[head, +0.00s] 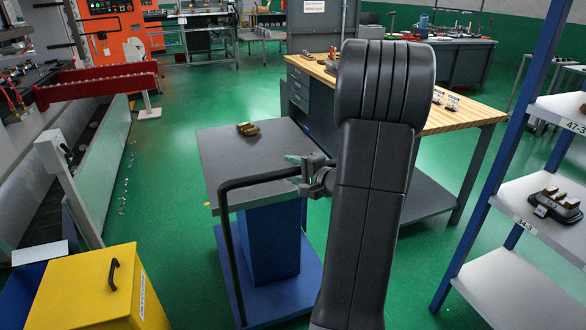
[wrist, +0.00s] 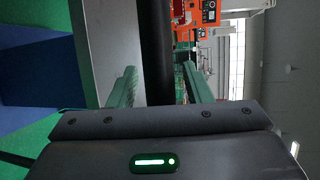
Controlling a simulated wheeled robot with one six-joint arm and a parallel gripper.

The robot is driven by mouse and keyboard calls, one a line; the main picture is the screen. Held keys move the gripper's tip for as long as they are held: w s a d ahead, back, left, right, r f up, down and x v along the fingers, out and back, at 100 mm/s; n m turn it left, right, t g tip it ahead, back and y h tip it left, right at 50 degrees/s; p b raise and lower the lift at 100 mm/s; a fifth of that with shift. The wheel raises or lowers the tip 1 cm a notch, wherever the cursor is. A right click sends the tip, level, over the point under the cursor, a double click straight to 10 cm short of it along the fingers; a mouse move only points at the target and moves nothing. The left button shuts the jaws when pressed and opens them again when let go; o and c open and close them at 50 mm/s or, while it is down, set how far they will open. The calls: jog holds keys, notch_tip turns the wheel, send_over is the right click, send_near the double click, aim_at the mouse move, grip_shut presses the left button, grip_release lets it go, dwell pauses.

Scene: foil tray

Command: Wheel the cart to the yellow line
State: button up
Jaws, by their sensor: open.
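The cart has a grey top (head: 240,150), a blue column (head: 270,245) and a blue base, with a black bar handle (head: 232,240) on its near side. A small brass-coloured part (head: 248,128) lies on its top. My gripper (head: 297,170) is at the upper bar of the handle. In the wrist view, the green fingers of my gripper (wrist: 160,88) stand apart, with the dark handle bar (wrist: 155,45) showing between them. The fingers are open; I cannot tell whether either touches the bar. No yellow line shows on the floor.
A wood-topped workbench (head: 465,118) stands close behind and right of the cart. A shelf rack with blue posts (head: 500,150) is at the right. A yellow bin (head: 90,290) is at the near left, by a long machine bed (head: 105,150). Green floor (head: 180,150) is clear left of the cart.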

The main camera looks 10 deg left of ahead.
jog(key=shift+w+a, duration=0.1)
jog(key=shift+c, duration=0.3)
grip_shut()
jog(key=shift+a, duration=0.1)
